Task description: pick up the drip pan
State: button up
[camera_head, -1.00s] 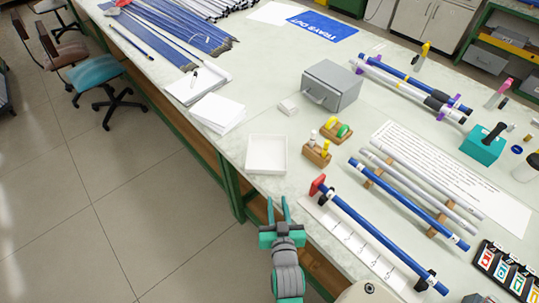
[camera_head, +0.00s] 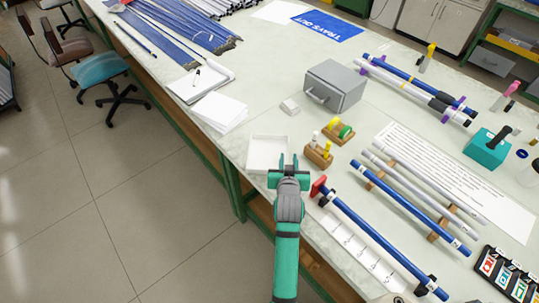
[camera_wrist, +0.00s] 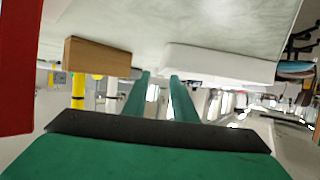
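The drip pan looks to be the shallow white square tray (camera_head: 267,153) at the table's near edge, left of the small wooden peg stands. My gripper (camera_head: 289,160) is open and empty, with its two fingers at the pan's front right corner in the head view. In the wrist view, which looks upside down, the white pan (camera_wrist: 210,62) lies beyond the fingertips (camera_wrist: 160,78) and mostly to the right. I cannot tell whether a finger touches it. My gripper hides part of the pan's right corner in the head view.
A wooden peg stand (camera_head: 318,155) is close to the right of the pan. A red-ended blue rod (camera_head: 370,230) lies right of my arm. A grey metal box (camera_head: 335,86) stands behind. White paper stacks (camera_head: 220,113) lie to the left. Bare table surrounds the pan's left and back.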

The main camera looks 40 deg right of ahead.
jog(key=shift+x, duration=2.9)
jog(key=shift+f, duration=0.1)
grip_shut()
